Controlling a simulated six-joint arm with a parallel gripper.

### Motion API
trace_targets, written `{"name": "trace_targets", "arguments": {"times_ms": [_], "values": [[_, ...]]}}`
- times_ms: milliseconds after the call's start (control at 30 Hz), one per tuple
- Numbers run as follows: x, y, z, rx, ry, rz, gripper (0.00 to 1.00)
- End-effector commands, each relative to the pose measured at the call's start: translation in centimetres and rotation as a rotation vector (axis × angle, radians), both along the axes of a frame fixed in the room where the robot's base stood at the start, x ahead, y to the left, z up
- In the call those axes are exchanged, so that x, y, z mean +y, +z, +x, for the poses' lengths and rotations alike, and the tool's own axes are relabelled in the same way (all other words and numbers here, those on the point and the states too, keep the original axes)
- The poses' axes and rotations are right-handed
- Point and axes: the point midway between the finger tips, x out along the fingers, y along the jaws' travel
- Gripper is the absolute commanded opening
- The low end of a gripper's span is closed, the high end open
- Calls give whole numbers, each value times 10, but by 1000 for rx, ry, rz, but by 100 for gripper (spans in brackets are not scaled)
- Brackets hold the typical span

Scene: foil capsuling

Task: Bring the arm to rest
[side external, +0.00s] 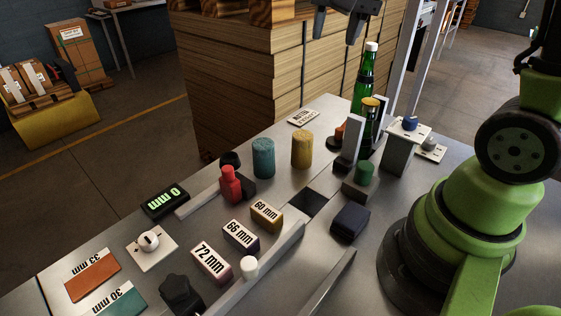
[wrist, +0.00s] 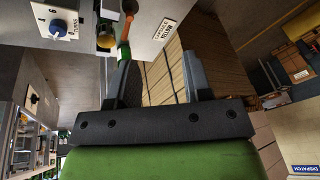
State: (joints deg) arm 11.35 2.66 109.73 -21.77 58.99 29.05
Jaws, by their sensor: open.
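My gripper (side external: 337,30) is at the top of the side external view, above the far end of the metal bench (side external: 325,112) and in front of the stacked boards. In the wrist view, its two dark fingers (wrist: 157,65) stand wide apart with nothing held between them. My gripper is clear of the bench objects in the side external view. A green bottle with a white cap (side external: 367,80) stands upright to the right of my gripper and lower.
Teal (side external: 263,157) and yellow (side external: 302,149) cylinders stand mid-bench. Blocks marked 60 mm (side external: 266,215), 66 mm (side external: 241,236) and 72 mm (side external: 211,262) sit in front. A red piece (side external: 231,184) and a display (side external: 165,202) are left. Stacked boards (side external: 240,85) rise behind the bench.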

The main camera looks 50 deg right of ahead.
Motion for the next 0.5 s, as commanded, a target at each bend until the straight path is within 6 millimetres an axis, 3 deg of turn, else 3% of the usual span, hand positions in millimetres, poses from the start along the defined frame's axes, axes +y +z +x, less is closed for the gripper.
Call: {"name": "trace_targets", "arguments": {"times_ms": [33,200,400,500], "values": [[14,10,-15,-40,63,9,45],[55,26,-64,-164,287,34,45],[85,23,-111,-288,490,46,45],[92,20,-124,-328,549,46,45]]}}
